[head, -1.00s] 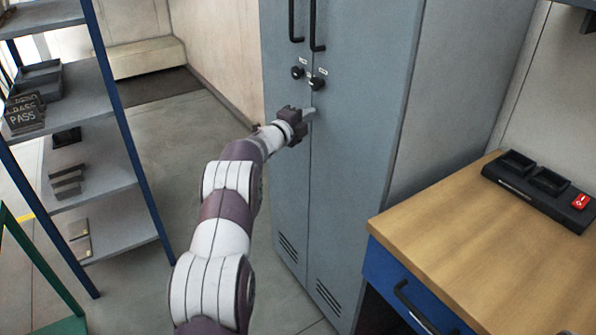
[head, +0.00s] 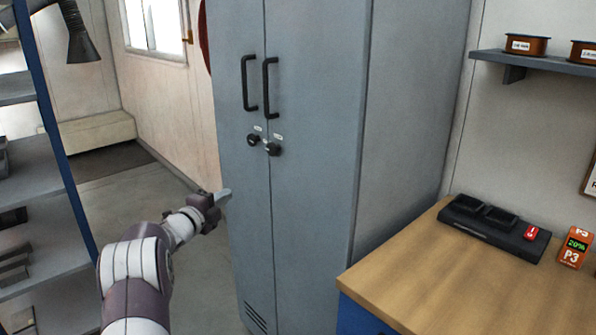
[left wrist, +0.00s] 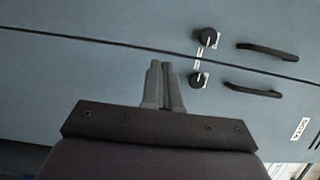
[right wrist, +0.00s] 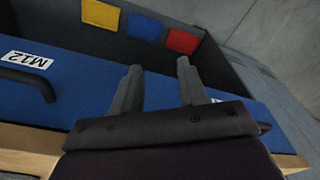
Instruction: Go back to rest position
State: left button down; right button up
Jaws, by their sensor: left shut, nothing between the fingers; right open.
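My left gripper (head: 222,197) is in front of the lower left part of the grey two-door cabinet (head: 310,150), below its black knobs. Its fingers are together with nothing between them; the left wrist view shows this too (left wrist: 161,85). In that view the cabinet doors (left wrist: 90,85) fill the background, and both knobs and handles show. The cabinet doors are shut. My right gripper (right wrist: 157,85) shows only in the right wrist view, with fingers apart and empty, over a blue drawer front (right wrist: 90,105) with an M12 label.
A wooden-topped bench (head: 450,275) stands at the right, bearing a black tray unit (head: 490,225) and an orange P3 device (head: 574,247). A shelf rack (head: 45,235) stands at the left. Yellow, blue and red patches (right wrist: 146,27) show in the right wrist view.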

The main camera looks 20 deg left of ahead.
pick_arm(q)
jog(key=s+a+f+n+g+y, duration=0.2)
jog(key=f+n+g+y, duration=0.1)
jog(key=f+n, duration=0.25)
jog(key=s+a+f+n+g+y, duration=0.2)
jog(key=s+a+f+n+y, duration=0.1)
jog(key=f+n, duration=0.25)
jog(key=s+d+f+n+g+h, duration=0.1)
jog(key=s+d+f+n+g, duration=0.3)
jog(key=s+d, duration=0.35)
jog(key=s+d+f+n+g, duration=0.3)
jog(key=s+d+n+g, duration=0.1)
jog(key=s+d, duration=0.35)
jog(key=s+d+n+g+h, duration=0.2)
jog(key=s+d+g, duration=0.2)
jog(key=s+d, duration=1.1)
notch_tip(320, 180, up, 16)
jog(key=d+m+p, duration=0.1)
jog(key=p, duration=1.3)
jog(key=shift+s+d+r+m+t, duration=0.25)
jog(key=shift+s+m+t, duration=0.05)
jog(key=shift+s, duration=0.05)
